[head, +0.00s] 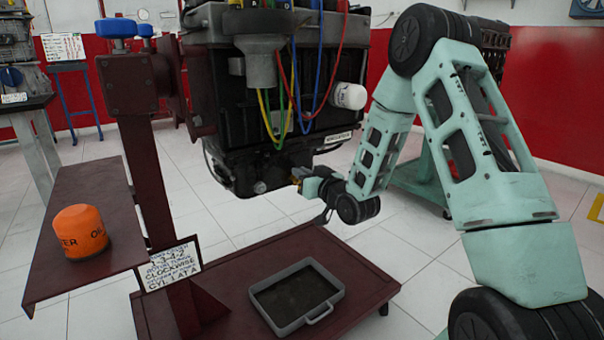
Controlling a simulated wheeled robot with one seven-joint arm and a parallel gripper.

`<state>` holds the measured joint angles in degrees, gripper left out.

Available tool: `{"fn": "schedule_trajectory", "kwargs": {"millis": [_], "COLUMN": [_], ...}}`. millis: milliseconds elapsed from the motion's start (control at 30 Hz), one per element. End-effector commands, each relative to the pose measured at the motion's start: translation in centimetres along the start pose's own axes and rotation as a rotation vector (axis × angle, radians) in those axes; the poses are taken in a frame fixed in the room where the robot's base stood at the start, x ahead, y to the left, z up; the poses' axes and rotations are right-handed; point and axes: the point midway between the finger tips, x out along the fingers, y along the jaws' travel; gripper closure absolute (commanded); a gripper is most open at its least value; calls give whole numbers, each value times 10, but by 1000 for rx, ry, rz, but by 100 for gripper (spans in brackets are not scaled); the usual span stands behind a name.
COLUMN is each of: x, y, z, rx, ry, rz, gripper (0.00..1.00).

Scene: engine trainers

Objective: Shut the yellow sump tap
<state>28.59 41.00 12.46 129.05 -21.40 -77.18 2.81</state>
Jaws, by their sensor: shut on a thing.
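The yellow sump tap (295,181) shows as a small yellow patch low on the right side of the black engine sump (235,172). My gripper (301,178) reaches in from the right and is shut on the tap. The fingers and wrist hide most of the tap, so I cannot tell which way its handle points. A grey drain pan (333,303) with a dark inside stands on the red stand base below the sump. I see no oil stream falling into it.
The engine (225,95) hangs on a dark red stand post (150,180), with coloured wires and a white filter (348,96) on its side. An orange oil filter (80,231) stands on the red side shelf (105,190).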

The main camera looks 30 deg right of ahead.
Motion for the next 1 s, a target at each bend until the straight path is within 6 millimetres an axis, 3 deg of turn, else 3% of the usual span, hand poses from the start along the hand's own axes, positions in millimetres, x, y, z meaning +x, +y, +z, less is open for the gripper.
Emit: {"fn": "schedule_trajectory", "kwargs": {"millis": [1000], "x": [-1], "y": [22], "z": [9], "rx": [940], "ry": [-1], "rz": [8], "gripper": [100]}}
